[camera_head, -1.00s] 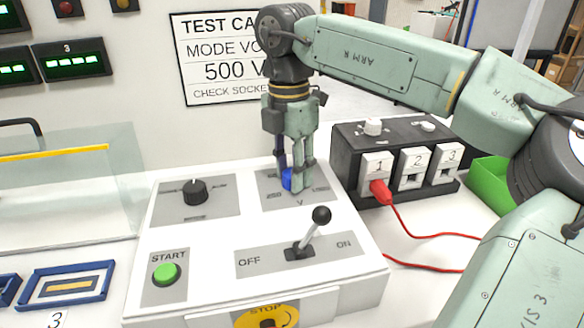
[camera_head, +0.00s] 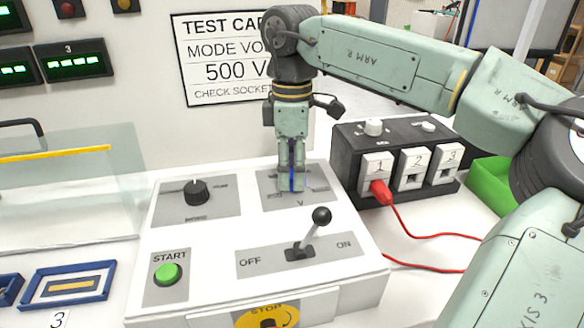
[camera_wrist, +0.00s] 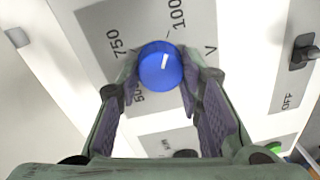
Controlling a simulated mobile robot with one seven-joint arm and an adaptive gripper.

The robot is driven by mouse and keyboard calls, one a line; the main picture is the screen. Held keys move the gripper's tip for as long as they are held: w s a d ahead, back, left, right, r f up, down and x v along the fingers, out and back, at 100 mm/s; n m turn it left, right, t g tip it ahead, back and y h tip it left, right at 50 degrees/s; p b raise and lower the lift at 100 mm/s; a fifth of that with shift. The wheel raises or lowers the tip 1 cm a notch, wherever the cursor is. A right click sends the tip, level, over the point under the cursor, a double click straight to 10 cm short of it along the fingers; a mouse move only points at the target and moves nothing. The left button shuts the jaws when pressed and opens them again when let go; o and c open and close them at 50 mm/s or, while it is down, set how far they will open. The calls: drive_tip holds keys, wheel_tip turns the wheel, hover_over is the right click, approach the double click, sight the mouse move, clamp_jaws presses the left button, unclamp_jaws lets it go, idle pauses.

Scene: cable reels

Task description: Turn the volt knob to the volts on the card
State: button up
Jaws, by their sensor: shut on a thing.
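The blue volt knob (camera_wrist: 161,66) sits on a grey dial plate marked 750, a partly hidden 500, a cut-off 100 and V. My gripper (camera_wrist: 163,76) is shut on it, one finger on each side. In the head view my gripper (camera_head: 291,184) points down at the dial plate (camera_head: 320,199), and only a blue strip of the knob shows between the fingers.
On the same white panel are a black mode knob (camera_head: 196,192), a green START button (camera_head: 167,273), an OFF/ON lever (camera_head: 321,216) close in front, and a yellow STOP part (camera_head: 268,317). A dark socket box (camera_head: 345,160) with a red plug (camera_head: 381,192) stands at right.

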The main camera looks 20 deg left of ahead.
sight(292, 172)
drive_tip(key=shift+m, duration=0.4)
drive_tip(key=o, duration=1.2)
drive_tip(key=shift+c, duration=0.2)
wheel_tip(292, 172, up, 8)
drive_tip(key=shift+w+f, duration=0.15)
drive_tip(key=shift+f, duration=0.05)
